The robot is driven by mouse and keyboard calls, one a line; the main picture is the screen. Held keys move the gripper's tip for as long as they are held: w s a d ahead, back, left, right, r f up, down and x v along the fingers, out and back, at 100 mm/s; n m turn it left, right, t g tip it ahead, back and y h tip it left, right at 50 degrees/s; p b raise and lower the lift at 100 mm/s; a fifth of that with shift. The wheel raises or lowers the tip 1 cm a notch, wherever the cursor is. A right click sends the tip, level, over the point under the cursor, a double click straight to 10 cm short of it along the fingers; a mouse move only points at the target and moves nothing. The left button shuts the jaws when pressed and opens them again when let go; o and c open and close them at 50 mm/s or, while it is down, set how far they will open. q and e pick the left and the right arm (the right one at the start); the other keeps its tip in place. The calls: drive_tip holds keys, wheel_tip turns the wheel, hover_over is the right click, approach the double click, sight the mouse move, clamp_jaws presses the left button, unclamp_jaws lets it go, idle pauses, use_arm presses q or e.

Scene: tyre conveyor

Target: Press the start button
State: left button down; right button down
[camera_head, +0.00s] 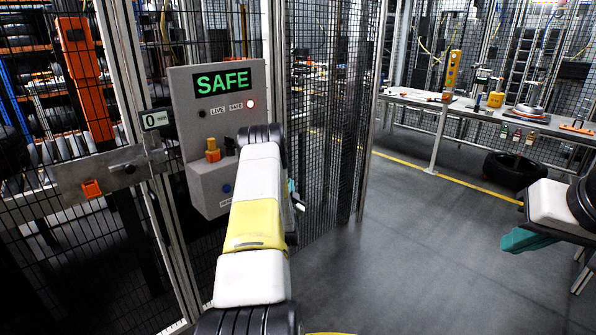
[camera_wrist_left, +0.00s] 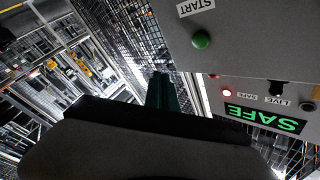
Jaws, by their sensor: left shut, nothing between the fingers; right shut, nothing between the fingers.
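The start button is a round green button (camera_wrist_left: 201,40) on a grey panel, beside a START label (camera_wrist_left: 195,7), in the left wrist view. I cannot make it out in the head view, where my left arm covers part of the control box (camera_head: 188,110). My left gripper (camera_head: 294,195) is mostly hidden behind its arm, to the right of the box. In the left wrist view its dark teal fingers (camera_wrist_left: 162,95) are together, empty and apart from the button. My right gripper (camera_head: 523,240) is shut and empty at the far right.
A lit green SAFE display (camera_head: 224,82) and a lit red lamp (camera_head: 250,104) are on the box. A yellow-orange switch (camera_head: 212,150) and a blue button (camera_head: 226,188) sit below. Mesh fencing (camera_head: 325,120) stands behind. A workbench (camera_head: 465,112) is at back right; the middle floor is clear.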

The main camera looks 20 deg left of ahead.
use_arm(q)
drive_tip(key=w+a, duration=0.3)
drive_tip(key=a, duration=0.5)
drive_tip(key=shift+w, duration=0.15)
drive_tip(key=shift+a, duration=0.2)
idle(2.0)
drive_tip(key=shift+w+a, duration=0.2)
drive_tip(key=shift+a, duration=0.05)
drive_tip(key=shift+w+a, duration=0.15)
drive_tip(key=shift+a, duration=0.3)
idle(0.6)
drive_tip(key=shift+d, duration=0.15)
idle(0.3)
drive_tip(key=shift+s+d, duration=0.35)
drive_tip(key=shift+d, duration=0.3)
drive_tip(key=shift+s+d, duration=0.3)
drive_tip(key=shift+d, duration=0.5)
drive_tip(key=shift+s+d, duration=0.35)
drive_tip(key=shift+d, duration=0.4)
drive_tip(key=shift+s+d, duration=0.3)
drive_tip(key=shift+d, duration=0.5)
